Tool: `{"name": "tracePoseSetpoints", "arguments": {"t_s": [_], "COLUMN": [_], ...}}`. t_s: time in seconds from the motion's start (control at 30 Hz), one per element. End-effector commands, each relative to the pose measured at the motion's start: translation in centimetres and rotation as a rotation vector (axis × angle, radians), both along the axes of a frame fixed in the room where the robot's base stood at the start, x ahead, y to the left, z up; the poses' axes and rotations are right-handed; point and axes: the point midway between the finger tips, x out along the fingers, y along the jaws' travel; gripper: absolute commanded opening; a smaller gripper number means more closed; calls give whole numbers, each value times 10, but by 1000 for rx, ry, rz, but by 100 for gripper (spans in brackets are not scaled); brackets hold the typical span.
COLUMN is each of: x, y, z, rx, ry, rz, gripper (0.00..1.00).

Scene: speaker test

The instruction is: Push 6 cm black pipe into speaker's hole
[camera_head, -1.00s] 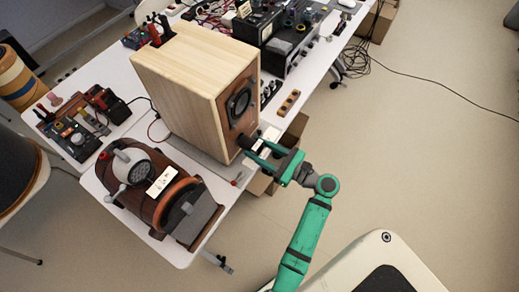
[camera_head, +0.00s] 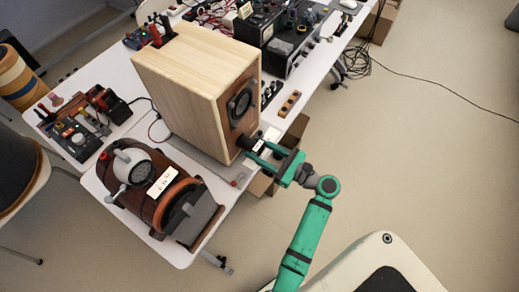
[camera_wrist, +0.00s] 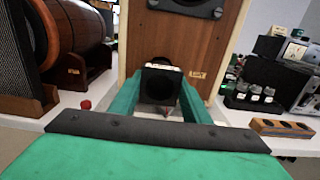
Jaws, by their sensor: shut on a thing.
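The wooden speaker (camera_head: 180,95) stands upright on the white table, with a dark round driver (camera_head: 241,102) high on its brown front. The black pipe (camera_head: 247,142) is at the lower front of the speaker; the wrist view shows it end-on (camera_wrist: 160,86). My gripper (camera_head: 256,150) is shut on the pipe, one green finger on each side. The pipe's far end is at the speaker's lower front, over the hole's area. The pipe hides the hole, so I cannot tell how deep it sits.
A brown barrel-shaped device (camera_head: 155,190) stands left of the speaker on the table (camera_head: 180,255). A wooden block with holes (camera_head: 289,103) and black instruments (camera_head: 290,50) are to the right. A small red piece (camera_wrist: 86,104) lies near the table edge. Floor at right is open.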

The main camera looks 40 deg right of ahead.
Motion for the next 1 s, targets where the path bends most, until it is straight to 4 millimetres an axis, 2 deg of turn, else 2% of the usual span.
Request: {"name": "tracePoseSetpoints", "arguments": {"t_s": [0.47,1.0], "x": [1,11], "y": [0,4], "z": [0,0], "rx": [0,0], "ry": [0,0], "rz": [0,0], "gripper": [16,16]}}
